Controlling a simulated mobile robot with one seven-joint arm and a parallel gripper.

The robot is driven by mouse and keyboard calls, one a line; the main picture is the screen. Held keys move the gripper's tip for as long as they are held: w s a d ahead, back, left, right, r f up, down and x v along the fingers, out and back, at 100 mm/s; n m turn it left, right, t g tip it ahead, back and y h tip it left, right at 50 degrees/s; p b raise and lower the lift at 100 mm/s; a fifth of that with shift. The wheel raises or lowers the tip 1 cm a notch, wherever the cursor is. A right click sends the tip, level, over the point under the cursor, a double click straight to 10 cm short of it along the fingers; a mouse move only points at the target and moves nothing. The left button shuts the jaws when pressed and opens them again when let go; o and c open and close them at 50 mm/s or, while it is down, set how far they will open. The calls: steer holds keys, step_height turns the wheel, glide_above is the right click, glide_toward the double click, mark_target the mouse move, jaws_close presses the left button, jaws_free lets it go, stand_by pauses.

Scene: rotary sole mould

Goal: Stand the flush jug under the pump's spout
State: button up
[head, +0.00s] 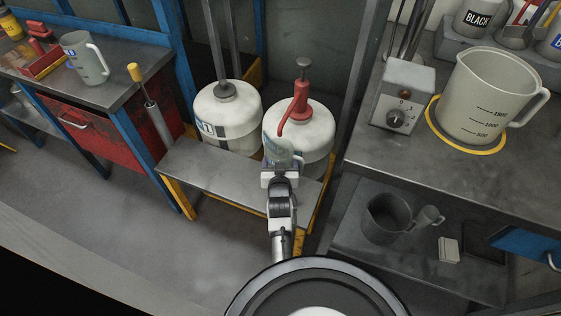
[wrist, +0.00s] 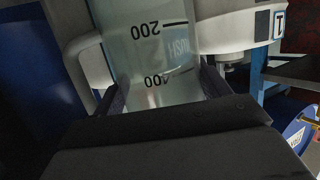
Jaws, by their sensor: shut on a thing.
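The flush jug (head: 279,150) is a small translucent jug; dark 200 and 400 marks show upside down on it in the wrist view (wrist: 160,60). My gripper (head: 280,172) is shut on it, with a finger on each side in the wrist view (wrist: 163,92). The red pump (head: 300,100) stands on the right white drum (head: 315,125). Its spout (head: 283,125) curves down to the left, its tip just above the jug in the head view. The jug looks upright; whether its base touches the platform is hidden by my gripper.
Another white drum (head: 228,110) stands to the left. A labelled jug (head: 84,58) stands on the left bench. A large jug (head: 485,95) stands on the right bench.

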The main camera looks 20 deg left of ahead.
step_height(320, 180, down, 2)
steer(key=shift+f+b, duration=0.1)
steer(key=shift+b, duration=0.2)
steer(key=o, duration=1.1)
